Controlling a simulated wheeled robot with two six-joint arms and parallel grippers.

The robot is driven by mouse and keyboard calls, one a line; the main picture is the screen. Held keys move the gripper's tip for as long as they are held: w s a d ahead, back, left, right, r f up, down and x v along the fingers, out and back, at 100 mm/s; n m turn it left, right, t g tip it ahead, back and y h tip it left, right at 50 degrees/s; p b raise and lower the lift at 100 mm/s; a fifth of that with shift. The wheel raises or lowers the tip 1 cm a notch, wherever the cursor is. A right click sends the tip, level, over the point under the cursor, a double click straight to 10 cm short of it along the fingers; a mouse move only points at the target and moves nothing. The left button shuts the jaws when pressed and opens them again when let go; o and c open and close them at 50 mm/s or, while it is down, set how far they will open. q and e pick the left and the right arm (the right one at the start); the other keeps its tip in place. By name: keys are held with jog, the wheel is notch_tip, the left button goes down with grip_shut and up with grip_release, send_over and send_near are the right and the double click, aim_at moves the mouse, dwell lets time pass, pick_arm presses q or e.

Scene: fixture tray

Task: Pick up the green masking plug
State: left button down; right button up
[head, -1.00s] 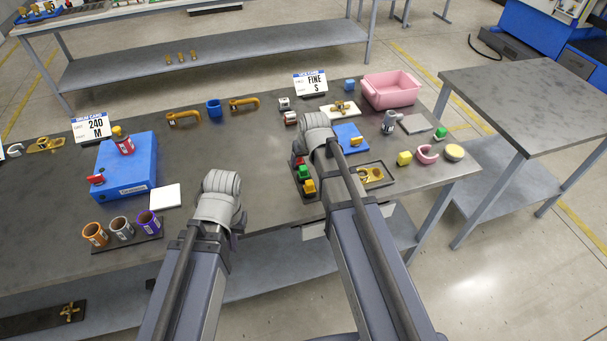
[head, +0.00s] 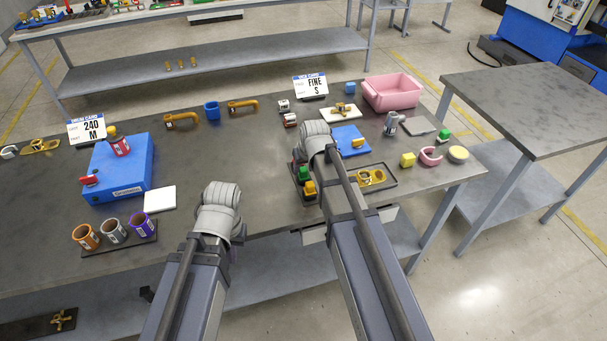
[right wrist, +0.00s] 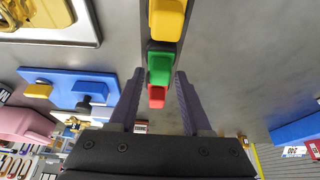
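The green masking plug (head: 304,174) stands in a narrow dark tray at the front middle of the table, beside a yellow plug (head: 310,188). In the right wrist view the green plug (right wrist: 160,65) sits in the row between a yellow plug (right wrist: 166,20) and a red plug (right wrist: 156,97). My right gripper (right wrist: 160,76) is open, with its two fingers on either side of the row near the green and red plugs. I cannot tell if they touch. In the head view my right wrist hides this gripper. My left arm ends over the table's front edge; its fingers are hidden.
Right of the plugs are a dark tray with a brass part (head: 372,178), a blue plate (head: 350,140) and a pink bin (head: 392,92). Another green piece (head: 444,135) lies at the far right. A blue box (head: 120,168) and cups stand left. Mid-table is fairly clear.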

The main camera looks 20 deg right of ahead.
aim_at(304, 170)
grip_shut()
notch_tip(304, 170, up, 10)
jog(key=p, duration=1)
